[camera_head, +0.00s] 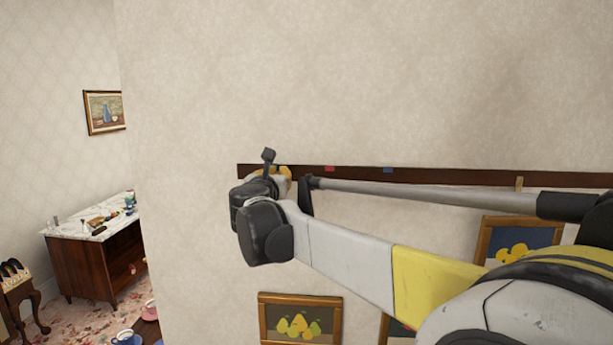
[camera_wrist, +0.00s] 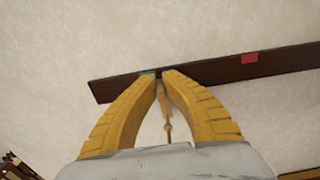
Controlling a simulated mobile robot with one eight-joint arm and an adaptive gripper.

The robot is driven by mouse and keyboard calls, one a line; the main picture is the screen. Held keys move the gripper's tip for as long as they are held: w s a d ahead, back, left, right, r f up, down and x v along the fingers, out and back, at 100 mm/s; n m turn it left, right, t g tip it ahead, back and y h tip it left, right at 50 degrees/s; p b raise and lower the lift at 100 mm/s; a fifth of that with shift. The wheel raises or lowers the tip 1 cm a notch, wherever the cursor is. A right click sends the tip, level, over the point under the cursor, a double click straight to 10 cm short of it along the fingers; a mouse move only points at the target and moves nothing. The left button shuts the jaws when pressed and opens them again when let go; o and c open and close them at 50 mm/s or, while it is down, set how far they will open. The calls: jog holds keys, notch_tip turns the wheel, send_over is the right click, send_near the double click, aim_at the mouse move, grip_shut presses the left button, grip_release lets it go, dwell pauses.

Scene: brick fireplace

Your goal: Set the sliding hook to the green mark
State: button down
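A dark wooden rail (camera_head: 450,176) runs along the wall; it also shows in the wrist view (camera_wrist: 205,73). A tan sliding hook (camera_wrist: 165,102) hangs at the rail, between the two yellow fingers of my gripper (camera_wrist: 163,75). The fingertips are close together with the hook's upper part between them. The green mark (camera_wrist: 148,73) shows on the rail just behind the left fingertip, partly covered. The hook's top is at or slightly right of the mark. In the head view my gripper (camera_head: 285,174) is at the rail's left part, and my wrist hides the green mark and hook.
A red mark (camera_head: 330,169) and a blue mark (camera_head: 388,170) lie further right on the rail. A tan piece (camera_head: 519,183) sits on its right part. Framed fruit pictures (camera_head: 300,318) hang below. A marble-topped cabinet (camera_head: 95,255) stands at left.

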jog(key=shift+a, duration=0.95)
jog(key=c, duration=1.5)
grip_release()
jog(key=shift+w+a, duration=0.1)
jog(key=s, duration=1.2)
jog(key=shift+f, duration=0.1)
